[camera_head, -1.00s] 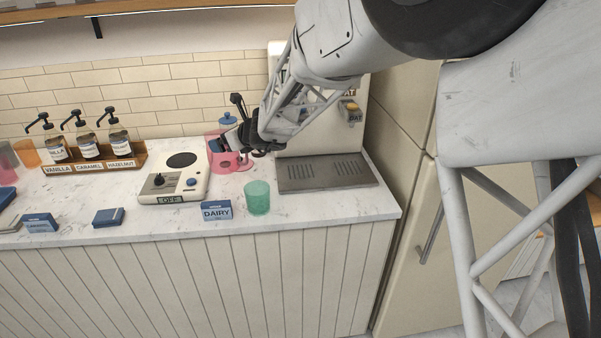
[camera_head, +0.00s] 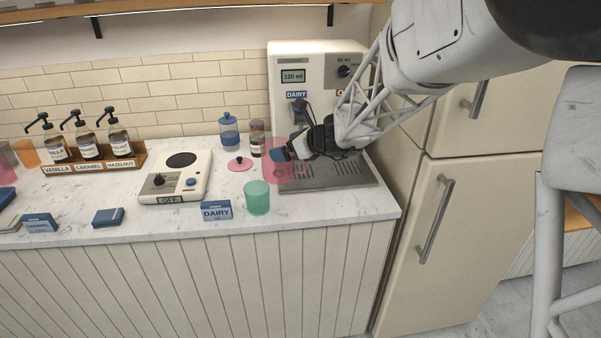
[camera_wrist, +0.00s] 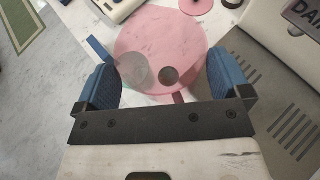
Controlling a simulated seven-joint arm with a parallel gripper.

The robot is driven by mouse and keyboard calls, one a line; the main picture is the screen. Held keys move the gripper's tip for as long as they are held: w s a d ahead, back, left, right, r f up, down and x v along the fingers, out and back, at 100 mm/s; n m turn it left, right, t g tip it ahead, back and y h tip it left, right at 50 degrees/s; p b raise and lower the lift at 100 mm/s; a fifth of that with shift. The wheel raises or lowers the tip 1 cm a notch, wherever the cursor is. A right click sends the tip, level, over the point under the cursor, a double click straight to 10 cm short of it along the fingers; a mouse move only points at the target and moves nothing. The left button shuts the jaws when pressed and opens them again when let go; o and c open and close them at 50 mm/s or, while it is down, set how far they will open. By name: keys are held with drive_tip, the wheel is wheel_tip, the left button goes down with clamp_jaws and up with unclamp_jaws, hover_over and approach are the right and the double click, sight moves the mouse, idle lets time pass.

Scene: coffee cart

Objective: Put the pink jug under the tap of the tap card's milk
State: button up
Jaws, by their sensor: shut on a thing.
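The translucent pink jug (camera_head: 277,163) is at the left front of the drip tray (camera_head: 325,183) of the milk machine (camera_head: 283,62) in the head view. My gripper (camera_head: 294,150) is shut on it from the right. In the wrist view, the pink jug (camera_wrist: 160,58) shows between the blue finger pads of my gripper (camera_wrist: 160,85). The tap card, a blue card reading DAIRY (camera_head: 216,210), stands at the counter's front. The machine's left tap (camera_head: 298,110) is under a DAIRY label (camera_head: 296,95). The right tap is hidden behind my arm.
A pink lid (camera_head: 240,164), a blue-lidded jar (camera_head: 229,130) and a brown jar (camera_head: 257,138) are left of the machine. The fridge (camera_head: 480,190) stands at the right.

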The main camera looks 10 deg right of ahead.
drive_tip(key=s+d+f, duration=0.2)
drive_tip(key=s+d, duration=0.1)
drive_tip(key=d, duration=0.5)
drive_tip(key=shift+s+d, duration=0.35)
drive_tip(key=shift+s, duration=0.05)
drive_tip(key=w, duration=0.5)
drive_tip(key=w+f, duration=0.1)
drive_tip(key=w, duration=1)
drive_tip(key=shift+a+f, duration=0.25)
drive_tip(key=shift+f, duration=1.75)
drive_tip(key=shift+f, duration=0.15)
drive_tip(key=o, duration=1.5)
drive_tip(key=shift+f, duration=0.1)
drive_tip(key=shift+c, duration=0.2)
